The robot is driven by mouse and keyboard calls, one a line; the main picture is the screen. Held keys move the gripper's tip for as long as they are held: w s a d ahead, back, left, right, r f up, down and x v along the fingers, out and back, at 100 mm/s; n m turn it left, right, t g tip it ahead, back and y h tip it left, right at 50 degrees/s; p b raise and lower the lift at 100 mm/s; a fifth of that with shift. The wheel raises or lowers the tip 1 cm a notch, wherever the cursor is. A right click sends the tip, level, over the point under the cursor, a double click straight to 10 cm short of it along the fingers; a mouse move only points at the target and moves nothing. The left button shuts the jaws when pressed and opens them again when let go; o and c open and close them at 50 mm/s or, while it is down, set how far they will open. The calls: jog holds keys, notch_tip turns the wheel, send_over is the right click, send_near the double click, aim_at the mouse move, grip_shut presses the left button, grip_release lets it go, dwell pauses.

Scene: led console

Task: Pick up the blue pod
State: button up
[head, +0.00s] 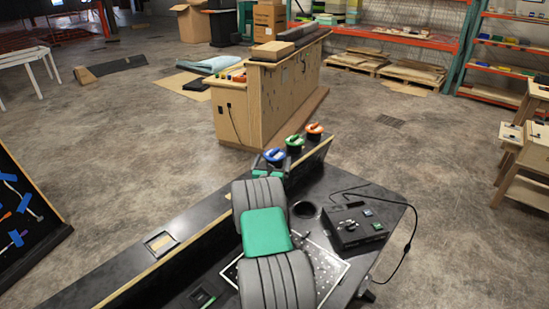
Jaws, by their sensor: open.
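The blue pod (273,155) is a round piece with a blue top and a pale rim, at the far end of the black workbench (385,212). It is the nearest of three pods in a diagonal row. My gripper (271,163) is open, just on the near side of the blue pod. Its fingertips are small and partly hidden by my arm, so I cannot tell whether they touch the pod. The green pod (295,143) and the orange pod (314,130) stand behind it to the right.
A black console box (357,226) with buttons and a cable sits right of my arm. A dark round opening (305,210) and a perforated white-edged panel (326,266) lie beside the arm. A low upright black board (311,162) runs along the bench close to the pods.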

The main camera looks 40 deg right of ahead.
aim_at(274, 155)
jog(key=p+x, duration=0.1)
jog(key=x, duration=0.3)
jog(key=shift+w+d+f, duration=0.15)
jog(key=shift+w+d, duration=0.05)
jog(key=shift+w, duration=0.05)
jog(key=shift+c, duration=0.3)
jog(key=c, duration=1.4)
